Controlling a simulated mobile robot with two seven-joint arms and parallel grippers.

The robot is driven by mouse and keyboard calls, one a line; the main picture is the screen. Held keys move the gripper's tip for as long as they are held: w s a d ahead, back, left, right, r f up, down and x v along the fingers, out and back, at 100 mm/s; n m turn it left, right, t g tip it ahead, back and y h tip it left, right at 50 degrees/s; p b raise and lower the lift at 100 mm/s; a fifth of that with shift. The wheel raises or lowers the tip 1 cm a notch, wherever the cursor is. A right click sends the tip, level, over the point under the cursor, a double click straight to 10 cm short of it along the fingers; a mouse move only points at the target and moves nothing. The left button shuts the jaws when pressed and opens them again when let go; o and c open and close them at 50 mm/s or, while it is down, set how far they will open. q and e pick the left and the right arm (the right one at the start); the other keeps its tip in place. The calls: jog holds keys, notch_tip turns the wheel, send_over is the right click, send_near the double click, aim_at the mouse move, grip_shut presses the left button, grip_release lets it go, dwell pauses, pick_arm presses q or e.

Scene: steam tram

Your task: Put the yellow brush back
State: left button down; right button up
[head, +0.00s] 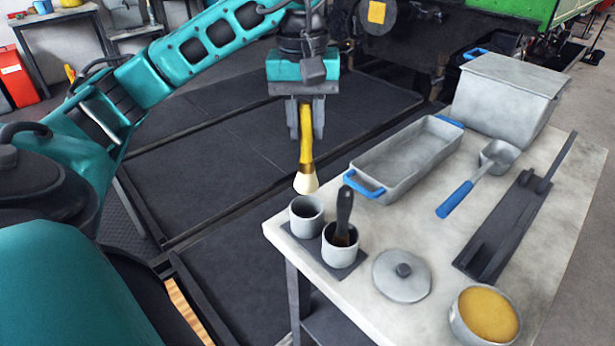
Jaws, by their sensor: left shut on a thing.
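My left gripper (305,120) is shut on the yellow brush (306,150), whose pale bristles point down. It holds the brush in the air beyond the table's left edge, above and behind two grey cups. The left cup (306,226) looks empty. The right cup (340,253) holds a dark-handled brush (343,212) standing in it. Both cups stand on a dark square base (362,263) at the near left corner of the table. My right gripper is not in view.
The pale table (430,240) carries a grey tray with blue handles (410,160), a lidded box (505,95), a blue-handled ladle (456,198), a dark rack (500,235), a round lid (402,282) and a bowl of yellow stuff (457,322). A green vehicle stands behind.

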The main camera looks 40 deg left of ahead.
aim_at(306, 151)
pick_arm(q)
notch_tip(306, 151, down, 6)
jog(key=shift+r, duration=0.1)
jog(key=shift+f+b, duration=0.3)
notch_tip(306, 151, down, 4)
jog(key=shift+f, duration=0.25)
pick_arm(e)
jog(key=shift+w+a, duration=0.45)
pick_arm(q)
jog(key=c, duration=0.9)
grip_release()
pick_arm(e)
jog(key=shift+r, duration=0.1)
